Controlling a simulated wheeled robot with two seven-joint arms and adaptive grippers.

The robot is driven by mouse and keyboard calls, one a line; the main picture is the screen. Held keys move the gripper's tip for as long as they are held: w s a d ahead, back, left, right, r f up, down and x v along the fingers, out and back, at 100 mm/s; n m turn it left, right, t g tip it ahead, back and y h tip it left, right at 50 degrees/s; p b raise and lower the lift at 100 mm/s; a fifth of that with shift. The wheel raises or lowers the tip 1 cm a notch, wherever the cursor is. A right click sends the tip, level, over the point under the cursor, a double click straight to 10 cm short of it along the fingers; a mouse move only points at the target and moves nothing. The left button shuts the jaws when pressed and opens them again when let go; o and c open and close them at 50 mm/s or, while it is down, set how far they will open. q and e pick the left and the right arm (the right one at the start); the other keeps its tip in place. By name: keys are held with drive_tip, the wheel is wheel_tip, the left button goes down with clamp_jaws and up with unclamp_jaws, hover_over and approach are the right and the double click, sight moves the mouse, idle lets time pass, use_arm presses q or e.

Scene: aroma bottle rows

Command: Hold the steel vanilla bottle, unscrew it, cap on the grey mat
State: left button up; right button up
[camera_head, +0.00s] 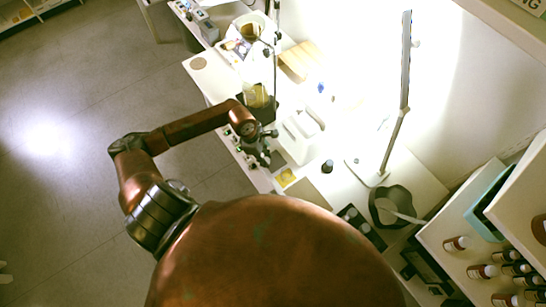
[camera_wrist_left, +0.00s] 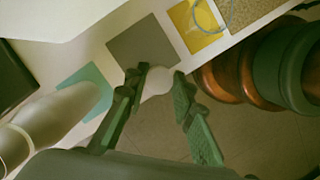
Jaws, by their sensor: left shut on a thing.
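My left gripper (camera_head: 262,156) is over the front edge of the white bench. In the left wrist view, its green fingers (camera_wrist_left: 160,100) are closed around a pale round thing (camera_wrist_left: 157,82) at their tips. I cannot tell whether this is the steel vanilla bottle or its cap; no label shows. The grey mat (camera_wrist_left: 136,45) lies flat on the bench just beyond the fingertips, and its visible part is bare. My right gripper is not in view.
A yellow square (camera_wrist_left: 197,22) lies to the right of the grey mat, and a teal mat (camera_wrist_left: 88,82) lies to its left. A white jug-like container (camera_head: 300,130) stands beside the gripper. A small dark bottle (camera_head: 327,166) and a lamp (camera_head: 396,140) are farther right.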

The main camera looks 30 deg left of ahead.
sight(275, 162)
use_arm(q)
drive_tip(key=w, duration=0.1)
drive_tip(key=w+d, duration=0.1)
drive_tip(key=w, duration=0.1)
drive_tip(key=shift+w+d, duration=0.25)
wheel_tip(275, 162, down, 3)
drive_tip(key=shift+f, duration=0.3)
drive_tip(key=shift+f, duration=0.1)
drive_tip(key=o, duration=0.8)
